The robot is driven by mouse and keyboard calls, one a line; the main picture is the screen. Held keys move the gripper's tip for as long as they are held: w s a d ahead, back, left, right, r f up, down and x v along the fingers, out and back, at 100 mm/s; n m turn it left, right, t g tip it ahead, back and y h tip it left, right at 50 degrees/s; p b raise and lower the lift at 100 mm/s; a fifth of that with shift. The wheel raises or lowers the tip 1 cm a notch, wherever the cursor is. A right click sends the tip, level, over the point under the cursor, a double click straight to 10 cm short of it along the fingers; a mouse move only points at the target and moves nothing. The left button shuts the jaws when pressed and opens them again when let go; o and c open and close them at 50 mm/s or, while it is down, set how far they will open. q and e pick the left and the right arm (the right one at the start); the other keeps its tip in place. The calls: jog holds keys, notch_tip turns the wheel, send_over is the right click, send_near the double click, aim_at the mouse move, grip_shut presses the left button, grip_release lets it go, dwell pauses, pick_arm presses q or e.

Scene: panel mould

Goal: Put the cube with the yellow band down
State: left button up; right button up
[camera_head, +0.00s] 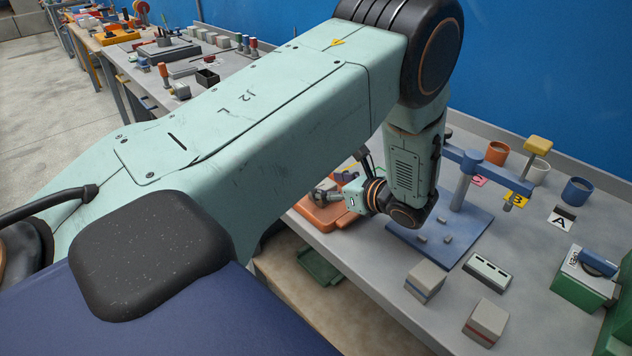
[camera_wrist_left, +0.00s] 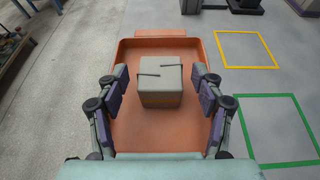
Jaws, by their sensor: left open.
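A pale grey cube (camera_wrist_left: 161,92) with two thin dark marks on top shows in the left wrist view, inside an orange tray (camera_wrist_left: 160,142). My left gripper (camera_wrist_left: 160,76) is open, one finger on each side of the cube, with a small gap on both sides. In the head view the left gripper (camera_head: 334,190) is small and partly hidden by my own wrist, over the orange tray (camera_head: 318,217). The cube cannot be made out there. My right gripper is not in view.
A blue-banded cube (camera_head: 425,281) and a red-banded cube (camera_head: 485,321) stand near the bench's front edge, by a slotted block (camera_head: 488,270). A yellow outline (camera_wrist_left: 246,66) and a green outline (camera_wrist_left: 280,162) mark empty bench areas.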

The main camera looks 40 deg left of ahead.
pick_arm(q)
jog(key=shift+v, duration=3.15)
jog(key=shift+a, duration=0.15)
